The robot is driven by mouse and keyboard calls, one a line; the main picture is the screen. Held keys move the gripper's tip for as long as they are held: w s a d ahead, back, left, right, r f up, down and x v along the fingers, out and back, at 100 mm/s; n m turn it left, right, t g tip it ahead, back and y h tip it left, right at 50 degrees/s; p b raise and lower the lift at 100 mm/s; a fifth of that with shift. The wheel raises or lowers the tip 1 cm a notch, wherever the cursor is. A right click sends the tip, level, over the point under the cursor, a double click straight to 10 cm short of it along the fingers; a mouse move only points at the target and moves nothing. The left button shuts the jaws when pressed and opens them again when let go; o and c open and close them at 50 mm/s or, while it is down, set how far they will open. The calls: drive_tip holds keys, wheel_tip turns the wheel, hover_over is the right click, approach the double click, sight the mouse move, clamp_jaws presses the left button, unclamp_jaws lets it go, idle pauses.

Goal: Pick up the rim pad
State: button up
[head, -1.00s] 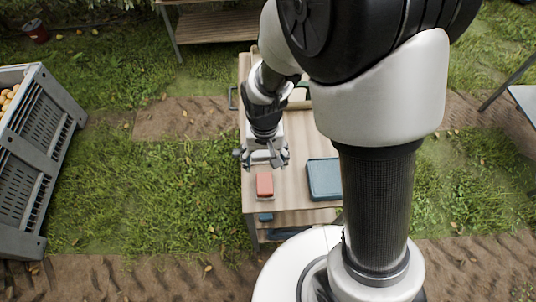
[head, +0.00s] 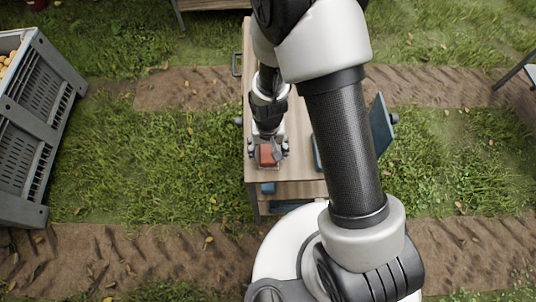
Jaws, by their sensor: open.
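A small red block-like pad (head: 267,159), which I take to be the rim pad, lies near the front left edge of the wooden table. My gripper (head: 267,149) points down over it, with its open fingers to the left and right of the pad. The gripper hides the pad's far part. I cannot tell whether the fingers touch it.
The wooden table (head: 305,190) has a blue item (head: 268,187) below its top. A blue-grey panel (head: 381,125) shows right of my arm, which hides much of the tabletop. A grey crate (head: 32,120) with yellowish fruit stands far left. Grass lies between.

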sight(268, 151)
drive_tip(key=shift+f, duration=0.55)
drive_tip(key=shift+c, duration=0.5)
drive_tip(key=c, duration=1.2)
drive_tip(key=shift+o, duration=0.2)
drive_tip(key=shift+r, duration=0.15)
wheel_tip(268, 151, up, 20)
drive_tip(key=p, duration=0.5)
